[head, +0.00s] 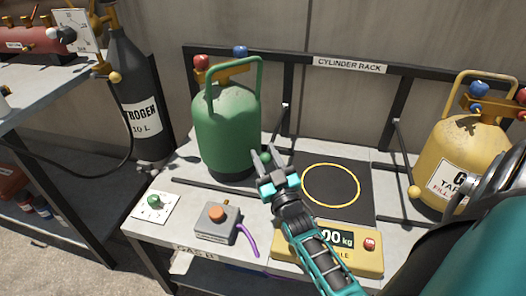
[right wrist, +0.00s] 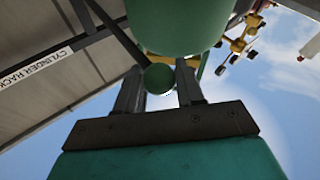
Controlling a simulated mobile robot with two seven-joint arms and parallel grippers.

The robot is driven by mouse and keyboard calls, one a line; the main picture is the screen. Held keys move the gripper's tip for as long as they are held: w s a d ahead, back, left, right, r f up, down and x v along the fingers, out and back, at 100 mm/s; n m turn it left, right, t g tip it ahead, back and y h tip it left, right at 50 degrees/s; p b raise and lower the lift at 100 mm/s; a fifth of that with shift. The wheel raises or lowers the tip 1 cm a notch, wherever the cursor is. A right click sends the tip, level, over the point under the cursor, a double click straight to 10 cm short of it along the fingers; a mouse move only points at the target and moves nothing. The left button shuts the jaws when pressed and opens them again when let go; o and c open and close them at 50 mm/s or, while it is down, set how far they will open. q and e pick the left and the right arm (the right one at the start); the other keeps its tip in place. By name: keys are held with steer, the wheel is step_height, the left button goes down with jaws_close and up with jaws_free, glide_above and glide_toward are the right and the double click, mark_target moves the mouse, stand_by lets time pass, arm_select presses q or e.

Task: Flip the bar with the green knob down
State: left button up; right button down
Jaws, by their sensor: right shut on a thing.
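The green knob (head: 266,157) is a small ball beside the lower right of the green cylinder (head: 228,130). A thin dark bar (head: 279,128) slopes from the rack down towards the knob; their join is hard to see. My right gripper (head: 268,163) is shut on the green knob. In the right wrist view the knob (right wrist: 158,78) sits between the two fingers, with the green cylinder (right wrist: 175,22) close above it. My left gripper is not in view.
The cylinder rack (head: 345,65) runs along the back wall. A yellow cylinder (head: 467,150) stands at right, near another bar's yellow knob (head: 414,191). A black mat (head: 355,205) with a yellow ring is empty. An orange-button box (head: 217,221) stands in front.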

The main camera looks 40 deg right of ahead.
steer(key=shift+d+f+g, duration=0.25)
steer(key=shift+g, duration=0.05)
steer(key=c, duration=0.8)
jaws_free()
steer(key=shift+r, duration=0.15)
steer(key=shift+r, duration=0.4)
step_height(320, 180, up, 19)
steer(key=p, duration=0.7)
steer(key=shift+p, duration=0.3)
steer(key=shift+c, duration=0.3)
